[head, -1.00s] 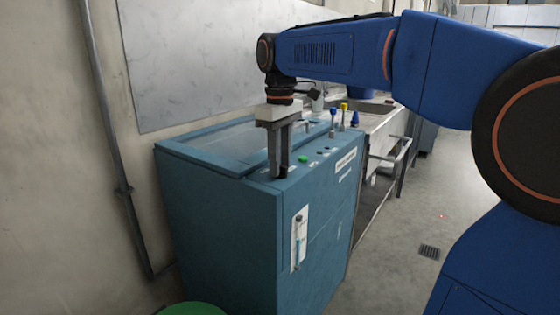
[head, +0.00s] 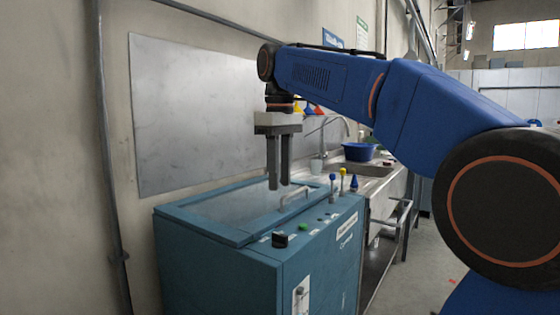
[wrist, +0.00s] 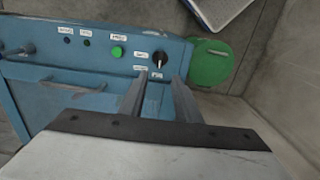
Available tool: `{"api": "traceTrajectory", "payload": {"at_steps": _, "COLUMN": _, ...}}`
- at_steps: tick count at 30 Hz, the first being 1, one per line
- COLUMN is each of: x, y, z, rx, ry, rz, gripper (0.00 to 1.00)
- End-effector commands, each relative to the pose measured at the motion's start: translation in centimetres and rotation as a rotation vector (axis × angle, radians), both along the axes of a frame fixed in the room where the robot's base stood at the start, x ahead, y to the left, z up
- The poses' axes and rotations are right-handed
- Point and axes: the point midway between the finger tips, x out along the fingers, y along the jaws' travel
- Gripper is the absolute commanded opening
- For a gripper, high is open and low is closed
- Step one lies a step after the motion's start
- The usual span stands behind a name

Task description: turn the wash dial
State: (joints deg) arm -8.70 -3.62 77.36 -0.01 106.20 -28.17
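The wash dial (head: 280,240) is a black knob at the front left of the teal cabinet's top panel (head: 262,247). In the wrist view the dial (wrist: 159,59) shows a pale pointer mark and small labels around it, too small to read.
A green button (head: 303,227) sits beside the dial. A sink bench (head: 378,185) stands behind. A green round object (wrist: 210,62) is beside the cabinet.

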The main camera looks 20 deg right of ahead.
Motion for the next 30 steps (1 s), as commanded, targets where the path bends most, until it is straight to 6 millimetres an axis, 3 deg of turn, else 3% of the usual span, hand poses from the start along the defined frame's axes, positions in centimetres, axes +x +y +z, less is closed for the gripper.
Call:
{"api": "traceTrajectory", "payload": {"at_steps": 4, "x": 0.0, "y": 0.0, "z": 2.2, "rx": 0.000, "ry": -0.001, "rz": 0.000, "gripper": 0.30}}
{"api": "traceTrajectory", "payload": {"at_steps": 10, "x": 0.0, "y": 0.0, "z": 3.4, "rx": -0.001, "ry": 0.001, "rz": 0.000, "gripper": 0.30}}
{"api": "traceTrajectory", "payload": {"at_steps": 25, "x": -0.1, "y": 0.0, "z": 3.5, "rx": 0.000, "ry": 0.000, "rz": -0.001, "gripper": 0.30}}
{"api": "traceTrajectory", "payload": {"at_steps": 30, "x": -1.3, "y": -0.6, "z": 2.3, "rx": 0.003, "ry": -0.021, "rz": -0.033, "gripper": 0.30}}
